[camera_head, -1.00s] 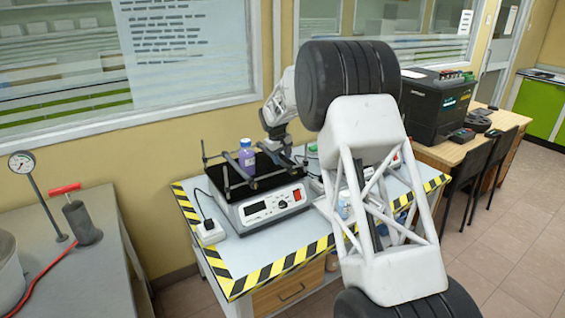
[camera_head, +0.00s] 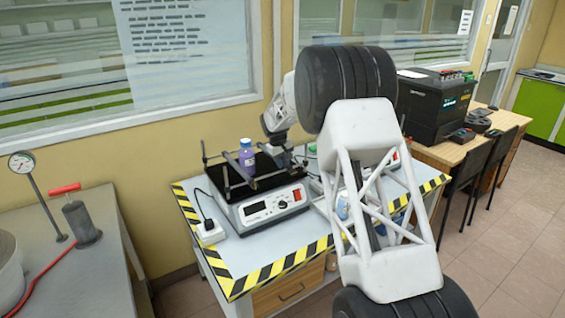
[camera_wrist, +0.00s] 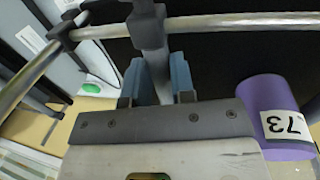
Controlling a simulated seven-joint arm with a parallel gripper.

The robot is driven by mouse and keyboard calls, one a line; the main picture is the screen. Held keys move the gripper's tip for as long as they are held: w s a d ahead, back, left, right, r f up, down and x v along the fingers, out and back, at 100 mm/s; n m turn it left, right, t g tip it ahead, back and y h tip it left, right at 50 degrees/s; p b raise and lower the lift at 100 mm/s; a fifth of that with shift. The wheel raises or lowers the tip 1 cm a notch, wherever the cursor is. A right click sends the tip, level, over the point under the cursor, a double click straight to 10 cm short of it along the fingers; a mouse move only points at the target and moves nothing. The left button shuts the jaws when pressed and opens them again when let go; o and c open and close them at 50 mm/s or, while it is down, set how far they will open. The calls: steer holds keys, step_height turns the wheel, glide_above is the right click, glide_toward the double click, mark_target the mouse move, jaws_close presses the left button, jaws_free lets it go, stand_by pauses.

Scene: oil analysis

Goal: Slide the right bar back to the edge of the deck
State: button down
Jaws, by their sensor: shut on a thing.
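The shaker (camera_head: 262,203) has a black deck with metal rails and cross bars on top. The right bar (camera_wrist: 154,68) runs between my blue fingertips in the wrist view, below a dark clamp block on a steel rail (camera_wrist: 240,21). My gripper (camera_wrist: 156,84) is shut on this bar. In the head view my gripper (camera_head: 281,142) is at the right side of the deck, and its fingertips are hard to make out. A purple bottle (camera_head: 246,158) stands upright on the deck to its left. The bottle (camera_wrist: 272,95), labelled 73, is right of the fingers in the wrist view.
The shaker stands on a table with a yellow-black striped edge (camera_head: 283,262). A white power adapter (camera_head: 209,233) is at its left. A dark machine (camera_head: 437,103) stands on a wooden table at right. A hand pump (camera_head: 78,218) and gauge (camera_head: 22,164) are at left.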

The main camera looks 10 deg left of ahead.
steer(key=shift+w+d, duration=0.1)
steer(key=shift+w+d, duration=1.3)
steer(key=shift+w, duration=0.05)
steer(key=c, duration=1)
jaws_free()
steer(key=shift+o, duration=0.2)
steer(key=shift+r, duration=0.15)
step_height(320, 180, up, 7)
steer(key=s+a, duration=0.1)
steer(key=shift+r, duration=0.2)
steer(key=shift+s+r, duration=0.1)
